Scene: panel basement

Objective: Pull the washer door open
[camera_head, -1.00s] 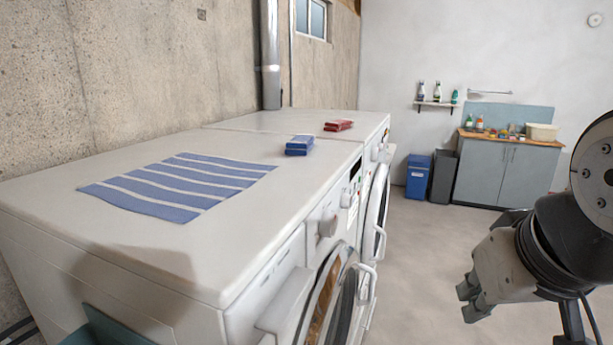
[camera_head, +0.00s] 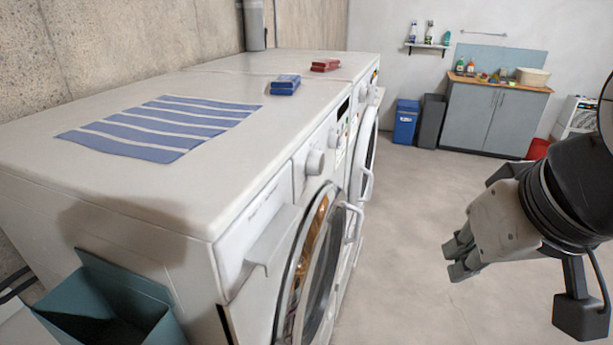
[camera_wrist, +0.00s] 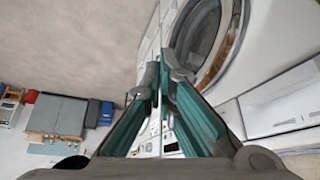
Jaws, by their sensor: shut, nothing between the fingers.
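The near washer (camera_head: 249,250) stands at the left with its round glass door (camera_head: 311,265) facing right. The door looks closed, and a white handle (camera_head: 353,222) sticks out from its right side. My gripper (camera_head: 452,258) is in the air to the right of the door, clear of the handle. Its fingers look close together with nothing held. In the wrist view the gripper (camera_wrist: 160,85) points past the washer front, with the round door (camera_wrist: 208,35) at the upper right; the handle there is hard to make out.
A second machine (camera_head: 369,150) stands beyond the first. A striped cloth (camera_head: 160,125) and blue (camera_head: 284,85) and red (camera_head: 325,65) boxes lie on top. A teal bin (camera_head: 105,305) stands at front left. Blue (camera_head: 405,122) and dark bins and a grey cabinet (camera_head: 488,120) stand farther back. The floor between is clear.

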